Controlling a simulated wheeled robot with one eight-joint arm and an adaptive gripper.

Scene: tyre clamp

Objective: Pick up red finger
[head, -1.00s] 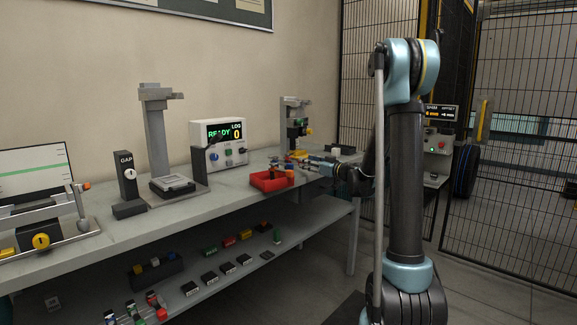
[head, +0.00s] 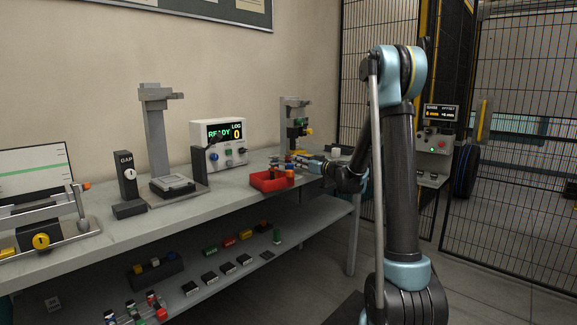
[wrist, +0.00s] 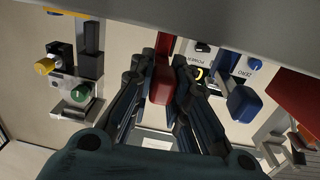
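My gripper (wrist: 163,68) shows in the wrist view with its dark fingers on both sides of a red block, the red finger (wrist: 162,86). The fingers appear closed against its sides; the contact faces are hidden. In the head view my gripper (head: 300,160) is low over the right part of the bench, pointing left, behind the red bin. The red finger is too small to make out there.
The red bin (head: 262,181) holds orange and dark pieces. A grey stand (head: 287,118) with yellow and green knobs is close behind my gripper. The READY display box (head: 205,158) stands left. The lower shelf (head: 215,297) carries several coloured parts.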

